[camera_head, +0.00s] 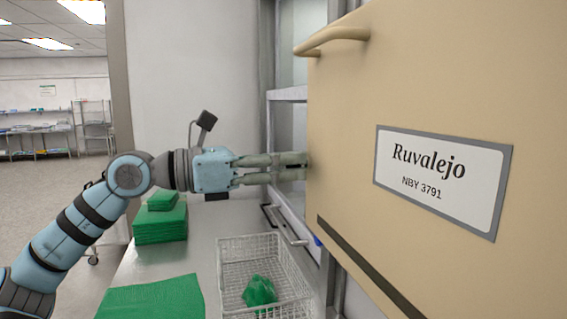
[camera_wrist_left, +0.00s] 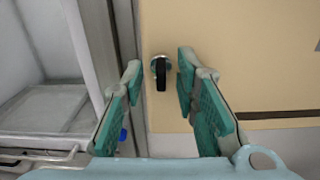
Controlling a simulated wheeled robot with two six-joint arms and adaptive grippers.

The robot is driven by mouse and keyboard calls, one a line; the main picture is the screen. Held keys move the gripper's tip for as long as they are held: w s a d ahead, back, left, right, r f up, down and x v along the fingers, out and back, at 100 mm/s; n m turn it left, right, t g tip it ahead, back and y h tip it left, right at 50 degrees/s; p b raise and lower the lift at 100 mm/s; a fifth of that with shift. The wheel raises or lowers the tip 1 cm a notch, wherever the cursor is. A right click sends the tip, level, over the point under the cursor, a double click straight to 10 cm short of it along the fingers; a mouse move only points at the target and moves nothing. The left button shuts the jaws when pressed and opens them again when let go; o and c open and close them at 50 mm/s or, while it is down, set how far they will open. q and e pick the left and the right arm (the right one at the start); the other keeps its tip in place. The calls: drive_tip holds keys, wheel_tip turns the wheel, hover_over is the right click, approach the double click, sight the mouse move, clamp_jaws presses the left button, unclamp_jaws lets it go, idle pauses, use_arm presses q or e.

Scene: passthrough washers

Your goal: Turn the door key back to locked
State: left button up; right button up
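The door key (camera_wrist_left: 160,82) shows in the left wrist view as a black upright bar in a round silver lock on the beige door (camera_wrist_left: 240,60). In the head view the door (camera_head: 340,150) fills the right side, and the key is hidden there. My left gripper (camera_head: 303,166) reaches in from the left, its fingertips at the door's near edge. In the left wrist view the gripper (camera_wrist_left: 158,68) is open, with one teal-padded finger on each side of the key. A gap shows beside the key, and no grip on it is visible. My right gripper is out of view.
A tan handle (camera_head: 333,38) sticks out at the door's upper left. Below my arm, a metal counter (camera_head: 200,262) holds a wire basket (camera_head: 245,240) with a green cloth (camera_head: 260,290) and folded green cloths (camera_head: 160,225). An open white compartment (camera_wrist_left: 45,105) lies left of the door.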

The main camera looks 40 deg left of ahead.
use_arm(q)
wheel_tip(320, 180, up, 10)
drive_tip(key=shift+d+r, duration=0.1)
idle(0.6)
drive_tip(key=shift+a, duration=0.2)
